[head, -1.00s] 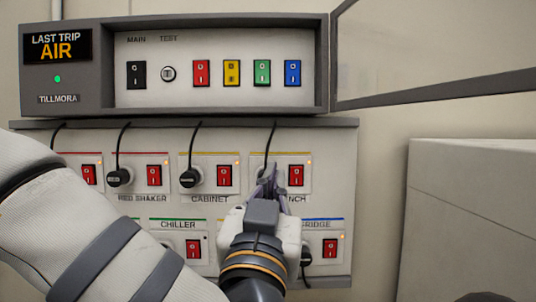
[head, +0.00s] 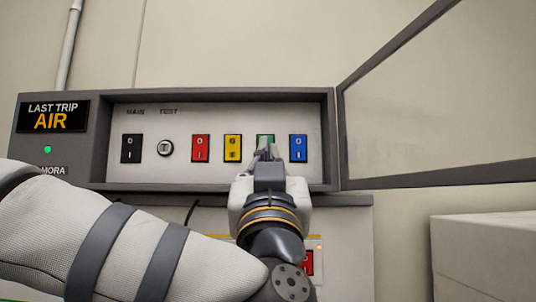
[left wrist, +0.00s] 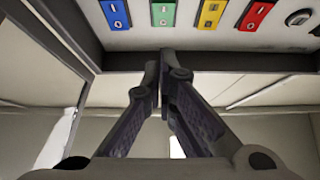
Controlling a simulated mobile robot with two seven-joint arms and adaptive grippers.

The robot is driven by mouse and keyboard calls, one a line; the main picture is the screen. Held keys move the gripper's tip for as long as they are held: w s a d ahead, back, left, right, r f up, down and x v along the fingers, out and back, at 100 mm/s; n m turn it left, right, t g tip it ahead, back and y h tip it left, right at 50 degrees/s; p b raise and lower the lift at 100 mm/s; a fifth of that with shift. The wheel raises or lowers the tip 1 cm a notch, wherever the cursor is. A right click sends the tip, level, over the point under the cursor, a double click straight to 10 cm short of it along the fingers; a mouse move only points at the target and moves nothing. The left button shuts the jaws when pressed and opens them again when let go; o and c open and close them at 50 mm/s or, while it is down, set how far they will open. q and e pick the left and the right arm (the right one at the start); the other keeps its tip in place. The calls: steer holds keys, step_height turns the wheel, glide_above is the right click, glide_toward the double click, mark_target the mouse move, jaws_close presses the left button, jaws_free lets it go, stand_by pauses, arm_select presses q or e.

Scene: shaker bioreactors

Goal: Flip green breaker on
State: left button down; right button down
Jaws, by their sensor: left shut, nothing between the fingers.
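The green breaker (head: 265,138) is in the upper panel's row, between the yellow breaker (head: 233,148) and the blue breaker (head: 298,148). In the head view my left gripper (head: 264,146) covers most of it. The green breaker also shows in the left wrist view (left wrist: 163,13), just beyond the closed fingertips (left wrist: 163,56). My left gripper is shut and empty, pointing at the panel. The green breaker's position is hidden in the head view. My right gripper is not in view.
The panel (head: 215,182) also holds a red breaker (head: 201,148), a black main switch (head: 132,148) and a round test knob (head: 166,148). Its clear cover (head: 440,95) stands open at the right. A pale box (head: 490,255) stands lower right. A display reads LAST TRIP AIR (head: 53,117).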

arm_select(q)
steer(key=w+r, duration=0.1)
steer(key=w, duration=0.5)
steer(key=shift+w+r, duration=0.3)
